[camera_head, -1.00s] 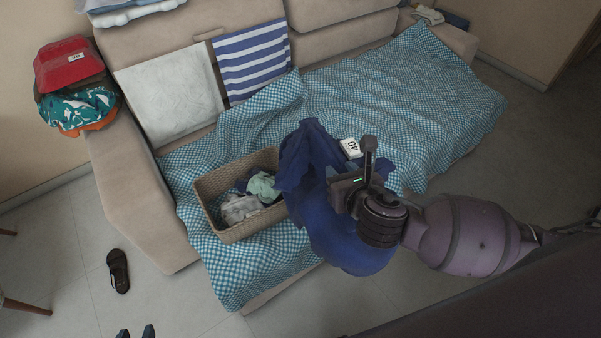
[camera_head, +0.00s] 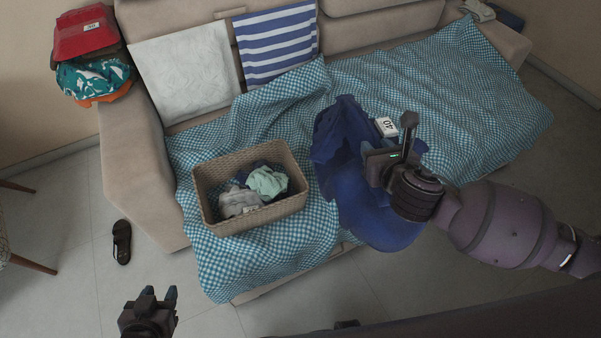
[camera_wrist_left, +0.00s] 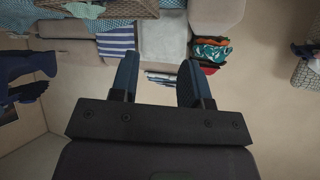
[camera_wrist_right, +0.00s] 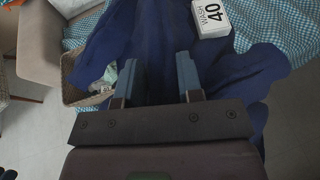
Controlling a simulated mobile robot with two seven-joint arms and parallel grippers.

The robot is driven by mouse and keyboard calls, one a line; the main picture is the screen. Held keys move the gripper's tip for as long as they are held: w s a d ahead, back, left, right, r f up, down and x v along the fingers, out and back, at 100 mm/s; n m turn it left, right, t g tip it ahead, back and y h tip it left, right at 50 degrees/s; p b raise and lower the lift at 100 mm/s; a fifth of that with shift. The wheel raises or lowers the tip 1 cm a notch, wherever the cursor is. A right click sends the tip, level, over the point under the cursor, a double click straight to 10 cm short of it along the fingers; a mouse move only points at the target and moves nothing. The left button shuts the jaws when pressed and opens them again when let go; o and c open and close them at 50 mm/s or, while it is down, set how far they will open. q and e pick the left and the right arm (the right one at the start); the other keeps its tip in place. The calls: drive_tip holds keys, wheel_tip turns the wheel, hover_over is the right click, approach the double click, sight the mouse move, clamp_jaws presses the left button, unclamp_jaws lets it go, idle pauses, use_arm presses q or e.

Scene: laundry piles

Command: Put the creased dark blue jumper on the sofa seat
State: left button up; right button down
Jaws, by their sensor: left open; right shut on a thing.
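The creased dark blue jumper (camera_head: 362,205) hangs from my right gripper (camera_head: 375,165), over the front part of the sofa seat. In the right wrist view the jumper (camera_wrist_right: 235,75) spreads around and beyond the fingers, which are shut on its cloth. I cannot tell whether its lower part touches the seat. The sofa seat is covered by a teal checked throw (camera_head: 450,105). My left gripper (camera_head: 158,294) is open and empty, low at the bottom left, away from the sofa. Its fingers stand apart in the left wrist view (camera_wrist_left: 160,80).
A wicker basket (camera_head: 207,210) with crumpled clothes stands on the seat left of the jumper. A white card marked 40 (camera_head: 386,126) shows beside the jumper. A white cushion (camera_head: 185,75) and a striped cloth (camera_head: 275,45) lean on the backrest. The seat's right side is clear.

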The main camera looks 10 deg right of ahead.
drive_tip(key=w+f+b, duration=0.2)
drive_tip(key=w, duration=0.3)
drive_tip(key=w+d+f+n+y+b, duration=0.1)
drive_tip(key=w+f+b, duration=0.1)
drive_tip(key=w, duration=0.3)
drive_tip(key=w+d+f+n+y+b, duration=0.1)
drive_tip(key=w+f+b, duration=0.2)
drive_tip(key=w, duration=0.3)
drive_tip(key=shift+d, duration=0.1)
drive_tip(key=w+d+f+n+y+b, duration=0.15)
drive_tip(key=w+b, duration=0.35)
drive_tip(key=w, duration=0.6)
use_arm(q)
wheel_tip(320, 180, down, 11)
drive_tip(key=w+d+m+b, duration=0.1)
drive_tip(key=m+b, duration=0.1)
drive_tip(key=b, duration=0.5)
drive_tip(key=shift+w+d+h, duration=0.25)
drive_tip(key=shift+d+h, duration=0.05)
drive_tip(key=shift+h, duration=0.1)
use_arm(e)
wheel_tip(320, 180, down, 19)
drive_tip(key=w, duration=0.1)
drive_tip(key=shift+w+d+f+g, duration=0.2)
drive_tip(key=shift+d+g, duration=0.1)
drive_tip(key=shift+d, duration=0.1)
drive_tip(key=shift+f, duration=0.1)
